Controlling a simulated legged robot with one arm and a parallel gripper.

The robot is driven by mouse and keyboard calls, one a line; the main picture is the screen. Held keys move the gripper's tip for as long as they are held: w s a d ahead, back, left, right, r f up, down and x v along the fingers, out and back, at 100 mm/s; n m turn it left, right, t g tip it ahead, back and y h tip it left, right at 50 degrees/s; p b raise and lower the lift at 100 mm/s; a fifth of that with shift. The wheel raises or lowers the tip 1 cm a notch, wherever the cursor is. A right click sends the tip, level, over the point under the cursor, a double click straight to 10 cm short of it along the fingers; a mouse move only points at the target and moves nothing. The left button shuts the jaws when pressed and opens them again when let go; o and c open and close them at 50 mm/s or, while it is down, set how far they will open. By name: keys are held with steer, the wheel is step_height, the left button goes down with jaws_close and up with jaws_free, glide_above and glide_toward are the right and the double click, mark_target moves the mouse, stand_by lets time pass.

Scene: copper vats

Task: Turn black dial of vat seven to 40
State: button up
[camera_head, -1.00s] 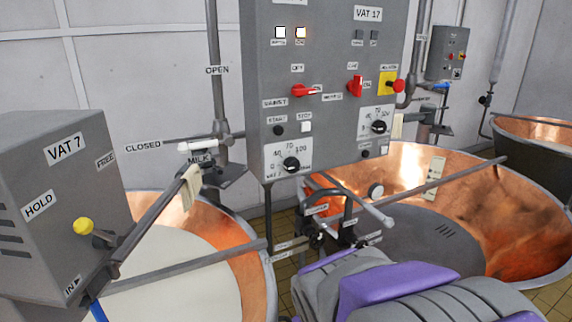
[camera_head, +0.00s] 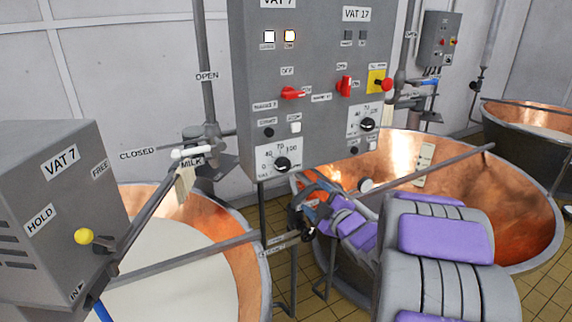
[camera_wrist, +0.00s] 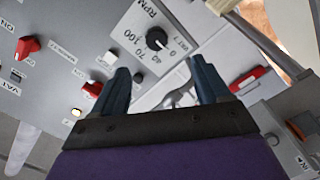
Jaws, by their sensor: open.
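The black dial (camera_head: 282,164) of vat seven is on a white scale plate at the lower left of the grey control panel (camera_head: 305,90). The wrist view shows this dial (camera_wrist: 157,39) close up, with 0, 40, 70 and 100 around it and "RPM" above. I cannot read exactly where its pointer stands. My gripper (camera_wrist: 162,80) is open and empty. Its two dark blue fingers are spread below the dial in the wrist view, apart from it. In the head view my gripper is just below and right of the dial, partly hidden by my arm.
A similar black dial (camera_head: 367,124) for vat 17 is to the right. Red switches (camera_head: 293,92) sit above. The vat 7 box (camera_head: 60,200) and a milk-filled vat (camera_head: 180,270) are at left. A copper vat (camera_head: 500,210) is at right. Pipes (camera_head: 430,170) cross nearby.

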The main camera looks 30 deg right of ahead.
glide_toward(286, 168)
steer(key=shift+t+y, duration=0.3)
steer(key=w, duration=1)
steer(key=shift+f+p, duration=0.1)
steer(key=shift+p, duration=0.3)
steer(key=shift+s, duration=0.1)
steer(key=c, duration=1)
